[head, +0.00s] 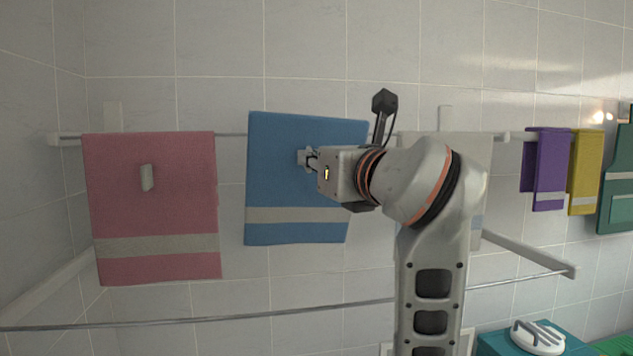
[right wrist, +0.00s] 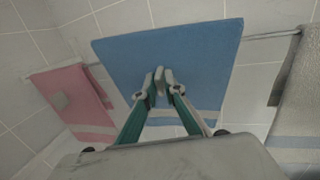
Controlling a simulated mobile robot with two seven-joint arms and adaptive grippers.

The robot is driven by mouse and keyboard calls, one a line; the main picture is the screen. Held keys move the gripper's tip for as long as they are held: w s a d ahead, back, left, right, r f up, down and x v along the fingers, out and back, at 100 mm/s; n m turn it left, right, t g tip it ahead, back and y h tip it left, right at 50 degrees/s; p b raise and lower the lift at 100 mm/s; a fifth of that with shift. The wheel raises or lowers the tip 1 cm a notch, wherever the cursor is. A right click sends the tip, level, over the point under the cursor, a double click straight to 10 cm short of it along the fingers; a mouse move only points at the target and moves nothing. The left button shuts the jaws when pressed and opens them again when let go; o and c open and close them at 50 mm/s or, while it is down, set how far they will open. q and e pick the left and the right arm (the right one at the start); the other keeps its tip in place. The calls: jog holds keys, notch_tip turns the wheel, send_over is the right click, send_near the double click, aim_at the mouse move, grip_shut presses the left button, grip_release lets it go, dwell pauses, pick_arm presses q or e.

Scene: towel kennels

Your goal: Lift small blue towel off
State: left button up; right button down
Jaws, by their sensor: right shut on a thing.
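The small blue towel (head: 280,175) with a pale band near its lower edge is in the middle of the head view. It is slightly tilted, and its top edge stands above the line of the rail. My right gripper (head: 308,159) is at the middle of its front, shut on a part there. In the right wrist view the fingertips (right wrist: 159,82) are close together against the blue towel (right wrist: 190,55). My left gripper is in neither view.
A pink towel (head: 150,200) with a grey tab hangs left on the rail (head: 232,135). A white towel (head: 470,150) hangs right, partly behind my arm. Purple (head: 550,165) and yellow (head: 583,170) towels hang farther right. A lower bar (head: 260,315) crosses in front.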

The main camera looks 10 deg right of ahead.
aim_at(316, 120)
jog(key=shift+h, duration=0.3)
jog(key=r+p, duration=0.1)
jog(key=r, duration=0.1)
jog(key=d+r+p, duration=0.1)
jog(key=r, duration=0.1)
jog(key=shift+s+r, duration=0.2)
jog(key=shift+r, duration=0.1)
jog(key=shift+s+d+r+t+p, duration=0.15)
jog(key=shift+r+t+p, duration=0.15)
jog(key=shift+r+p, duration=0.55)
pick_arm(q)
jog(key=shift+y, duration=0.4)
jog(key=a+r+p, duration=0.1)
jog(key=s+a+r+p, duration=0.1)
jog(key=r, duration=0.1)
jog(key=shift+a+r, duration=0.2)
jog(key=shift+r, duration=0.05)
pick_arm(e)
jog(key=r, duration=0.2)
jog(key=w+a+r, duration=0.1)
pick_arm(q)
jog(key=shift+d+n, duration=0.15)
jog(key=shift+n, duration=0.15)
